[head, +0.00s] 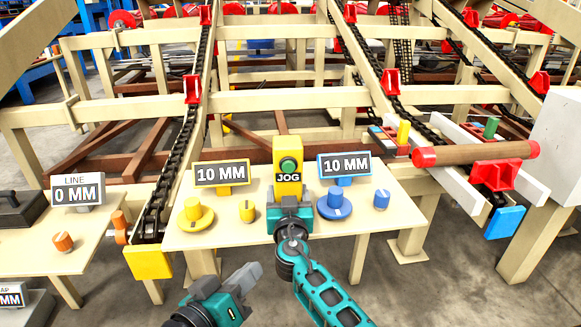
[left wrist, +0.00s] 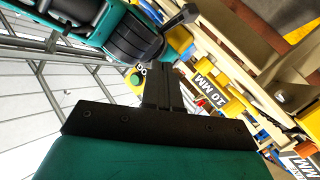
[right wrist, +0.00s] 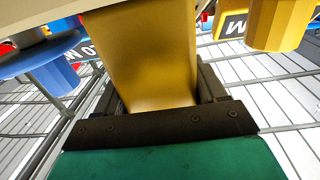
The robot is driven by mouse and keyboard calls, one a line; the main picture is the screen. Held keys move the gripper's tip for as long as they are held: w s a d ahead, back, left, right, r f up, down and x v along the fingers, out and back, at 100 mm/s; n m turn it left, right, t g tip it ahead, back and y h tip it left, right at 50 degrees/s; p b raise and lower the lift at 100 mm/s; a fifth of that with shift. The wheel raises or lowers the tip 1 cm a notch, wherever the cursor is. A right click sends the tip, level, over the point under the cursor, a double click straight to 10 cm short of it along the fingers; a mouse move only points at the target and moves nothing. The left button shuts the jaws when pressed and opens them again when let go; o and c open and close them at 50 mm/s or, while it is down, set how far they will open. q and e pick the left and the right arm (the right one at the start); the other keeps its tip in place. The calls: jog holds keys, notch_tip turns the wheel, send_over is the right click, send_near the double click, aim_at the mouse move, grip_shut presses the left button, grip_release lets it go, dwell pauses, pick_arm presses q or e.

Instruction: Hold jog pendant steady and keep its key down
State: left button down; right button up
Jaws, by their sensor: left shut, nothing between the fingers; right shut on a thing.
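The yellow jog pendant (head: 288,186) stands upright at the middle of the bench, with a round green key (head: 289,166) above a JOG label. My right gripper (head: 290,206) is shut on its lower part; the yellow body also shows between the fingers in the right wrist view (right wrist: 145,60). My left gripper (head: 254,272) is shut and empty, in front of the bench, below and left of the pendant, apart from it. Nothing covers the key in the head view. The green key also shows in the left wrist view (left wrist: 135,79), beyond the shut fingers (left wrist: 160,85).
Two 10 MM displays, yellow-based (head: 221,173) and blue-based (head: 345,166), flank the pendant. A yellow knob (head: 194,214) and a blue knob (head: 334,204) stand on the bench (head: 230,238). Chain conveyors (head: 180,150) run behind. A brown roll (head: 475,153) lies at right.

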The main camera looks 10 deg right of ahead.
aim_at(289, 167)
pick_arm(q)
jog(key=w+d+r+h, duration=0.4)
jog(key=d+r, duration=0.3)
jog(key=r, duration=0.2)
jog(key=shift+r+n+h, duration=0.3)
jog(key=shift+r+n, duration=0.05)
jog(key=shift+n, duration=0.05)
jog(key=shift+w+d, duration=0.1)
jog(key=shift+w, duration=0.05)
jog(key=shift+w+d, duration=0.15)
jog(key=shift+w, duration=2)
jog(key=shift+w+d, duration=0.1)
jog(key=shift+w, duration=2.05)
jog(key=shift+w, duration=0.45)
